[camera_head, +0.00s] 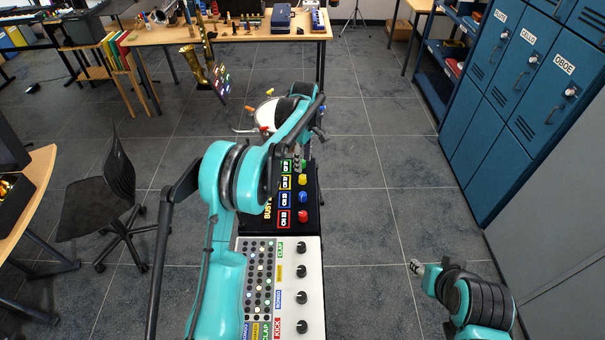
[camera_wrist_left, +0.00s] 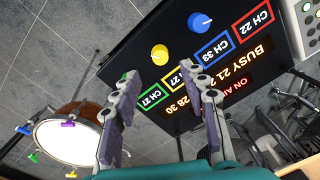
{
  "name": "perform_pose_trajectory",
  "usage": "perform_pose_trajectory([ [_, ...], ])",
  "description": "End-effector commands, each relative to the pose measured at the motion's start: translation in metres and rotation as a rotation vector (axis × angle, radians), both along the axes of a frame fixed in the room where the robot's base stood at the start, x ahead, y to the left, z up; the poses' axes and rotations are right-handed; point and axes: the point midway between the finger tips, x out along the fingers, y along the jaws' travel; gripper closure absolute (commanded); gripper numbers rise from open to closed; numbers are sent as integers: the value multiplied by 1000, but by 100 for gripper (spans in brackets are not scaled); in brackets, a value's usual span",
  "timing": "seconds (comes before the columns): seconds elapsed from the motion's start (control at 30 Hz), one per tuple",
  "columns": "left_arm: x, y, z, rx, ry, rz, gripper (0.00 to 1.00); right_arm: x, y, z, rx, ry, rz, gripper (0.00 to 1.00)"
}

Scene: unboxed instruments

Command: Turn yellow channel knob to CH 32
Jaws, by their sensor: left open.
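The yellow knob (camera_head: 302,180) sits on the black channel panel (camera_head: 313,198), in a column with green, blue (camera_head: 303,197) and red (camera_head: 303,216) knobs. In the left wrist view the yellow knob (camera_wrist_left: 159,54) shows just beyond and between the fingertips of my left gripper (camera_wrist_left: 158,72), which is open and apart from it. My left gripper (camera_head: 299,160) is over the panel's far end in the head view. My right gripper (camera_head: 416,267) is off to the right, empty-looking.
A white mixer (camera_head: 312,270) with several black knobs adjoins the panel's near side. A drum (camera_head: 266,113) stands beyond the panel, partly behind my left arm. Blue lockers (camera_head: 510,75) line the right; the floor between is clear.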

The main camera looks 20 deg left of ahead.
Motion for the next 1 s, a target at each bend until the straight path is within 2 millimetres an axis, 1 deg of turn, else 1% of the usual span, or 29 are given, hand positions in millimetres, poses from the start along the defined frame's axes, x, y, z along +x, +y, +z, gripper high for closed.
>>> perform_pose_trajectory([
  [0.03,0,0,-9,0,0,0,56,0,0,-4,0,0,0,60],
  [0.2,-1,0,-38,0,-1,-1,56,0,0,-12,0,0,0,60],
  [0.3,-2,0,-53,0,-1,-2,56,0,0,-16,0,0,0,60],
  [0.4,-2,0,-63,0,-1,-2,56,0,0,-18,0,0,0,60],
  [0.53,-2,0,-70,0,-1,-3,56,0,0,-19,0,0,0,60],
  [0.77,-2,0,-70,0,-1,-3,56,0,0,-19,0,0,0,60],
  [0.8,-2,0,-70,0,-1,-3,62,0,0,-18,0,0,0,60],
  [0.87,-2,0,-70,0,-1,-3,78,0,0,-19,0,0,0,60],
  [0.9,-2,0,-70,0,-1,-3,88,0,0,-19,0,0,0,60],
  [0.93,-2,0,-70,0,-1,-3,96,0,0,-19,0,0,0,60],
  [0.97,-2,0,-70,0,-1,-3,100,0,0,-19,0,0,0,60],
  [1.0,-2,0,-70,0,-1,-3,100,0,0,-19,0,0,0,60],
])
